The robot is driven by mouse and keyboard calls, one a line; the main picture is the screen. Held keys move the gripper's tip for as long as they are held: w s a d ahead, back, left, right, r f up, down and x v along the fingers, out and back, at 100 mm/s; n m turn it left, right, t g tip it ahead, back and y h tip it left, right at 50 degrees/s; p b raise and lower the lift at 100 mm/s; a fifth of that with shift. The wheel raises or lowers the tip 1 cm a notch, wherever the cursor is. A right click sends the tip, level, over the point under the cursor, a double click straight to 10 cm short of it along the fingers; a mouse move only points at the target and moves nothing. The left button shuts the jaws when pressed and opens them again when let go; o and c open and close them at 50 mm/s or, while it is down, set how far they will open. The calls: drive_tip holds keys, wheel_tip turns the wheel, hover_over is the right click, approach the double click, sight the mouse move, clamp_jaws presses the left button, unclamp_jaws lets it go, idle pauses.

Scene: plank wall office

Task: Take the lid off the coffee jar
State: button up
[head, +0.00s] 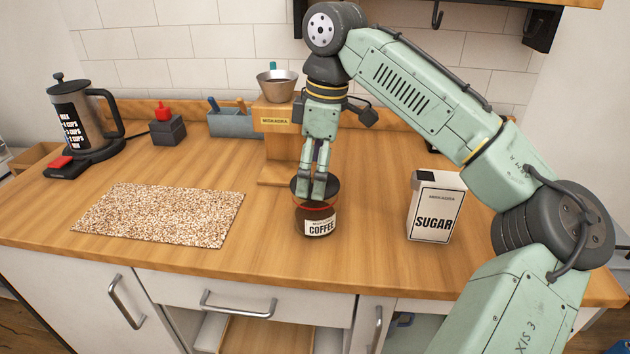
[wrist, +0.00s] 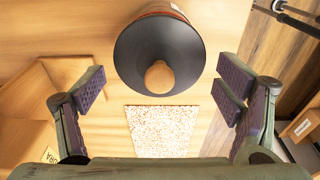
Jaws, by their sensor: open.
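The coffee jar (head: 319,225) stands upright on the wooden counter, a dark glass jar with a white COFFEE label. Its dark round lid (head: 333,187) sits on top, partly hidden behind my gripper in the head view. In the wrist view the lid (wrist: 137,52) is a wide dark disc with a round wooden knob (wrist: 159,77). My gripper (head: 311,197) points down at the lid from above. In the wrist view my gripper (wrist: 162,88) is open, with the knob between its two pads and a clear gap on each side. Whether the fingertips touch the lid cannot be told.
A SUGAR box (head: 432,208) stands to the right of the jar. A wooden dripper stand (head: 276,152) with a metal cup (head: 277,87) is close behind. A speckled mat (head: 158,214) lies left, with free counter around it. A French press (head: 80,115) stands far left.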

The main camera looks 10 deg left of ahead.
sight(313, 171)
drive_tip(key=c, duration=1.7)
drive_tip(key=shift+c, duration=0.3)
drive_tip(key=shift+r, duration=0.35)
clamp_jaws()
drive_tip(key=r, duration=0.1)
drive_tip(key=r+b, duration=0.1)
drive_tip(key=shift+s+r, duration=0.3)
drive_tip(key=shift+r, duration=0.05)
drive_tip(key=s+d+r+b, duration=0.1)
drive_tip(key=s+b, duration=0.2)
drive_tip(key=s, duration=1.2)
drive_tip(key=shift+s+d+r, duration=0.2)
drive_tip(key=shift+d+r, duration=0.05)
